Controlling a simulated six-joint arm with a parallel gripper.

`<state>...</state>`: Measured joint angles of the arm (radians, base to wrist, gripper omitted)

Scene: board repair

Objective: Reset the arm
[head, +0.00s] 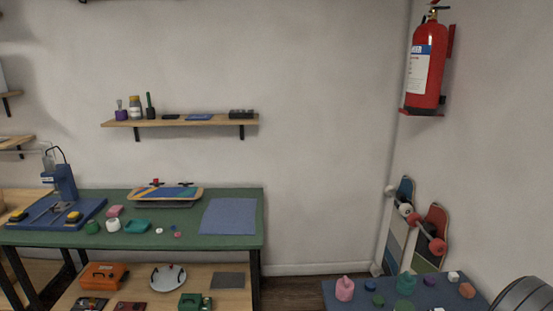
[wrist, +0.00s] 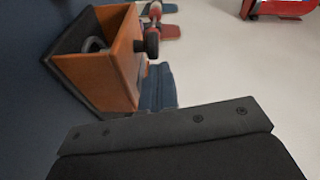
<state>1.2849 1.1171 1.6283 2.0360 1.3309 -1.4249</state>
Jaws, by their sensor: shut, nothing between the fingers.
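My gripper (wrist: 165,125) fills the lower part of the wrist view as a wide dark plate with several bolts. It is shut, with nothing seen held in it. It is away from the orange-brown open box (wrist: 122,58), which lies beyond it at the upper left. The gripper is not seen in the head view. A dark rounded part at the lower right corner there may be mine. A skateboard deck (head: 178,193) rests on a low support on the green-topped bench (head: 232,193).
A blue-topped table (head: 385,303) with bottles and small pieces stands at lower right. Skateboards (head: 435,225) lean in the corner below a red extinguisher (head: 427,68). A wall shelf (head: 185,122) holds small items. Bare floor (head: 292,290) shows between bench and table.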

